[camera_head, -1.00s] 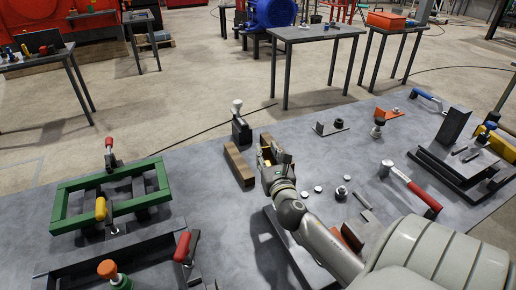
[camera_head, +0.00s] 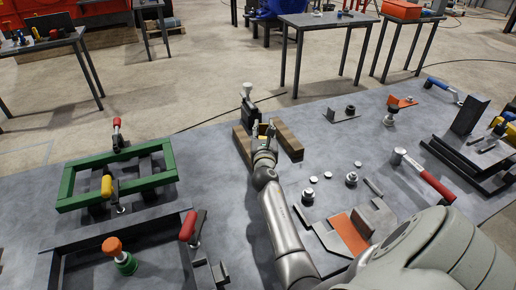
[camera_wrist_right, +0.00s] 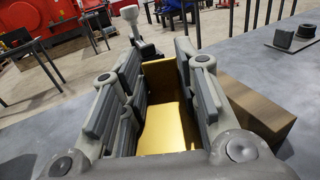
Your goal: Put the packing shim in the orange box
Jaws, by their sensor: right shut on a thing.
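My right gripper (camera_head: 264,130) is between two brown wooden blocks on the grey work table. In the right wrist view its fingers (camera_wrist_right: 160,88) are closed around a gold-coloured, bent plate-like piece (camera_wrist_right: 168,118), which I take to be the packing shim. The fingers hide its sides. In the head view the gripper mostly hides this piece. The orange box (camera_head: 403,10) stands on a far table at the top right, well away from the gripper. My left gripper is not in view.
A wooden block (camera_head: 288,140) is close on the gripper's right; it also shows in the wrist view (camera_wrist_right: 250,108). Another block (camera_head: 242,143) is on its left. A clamp (camera_head: 249,100) stands behind. A green frame (camera_head: 70,185) is at left, a red-handled hammer (camera_head: 425,178) at right.

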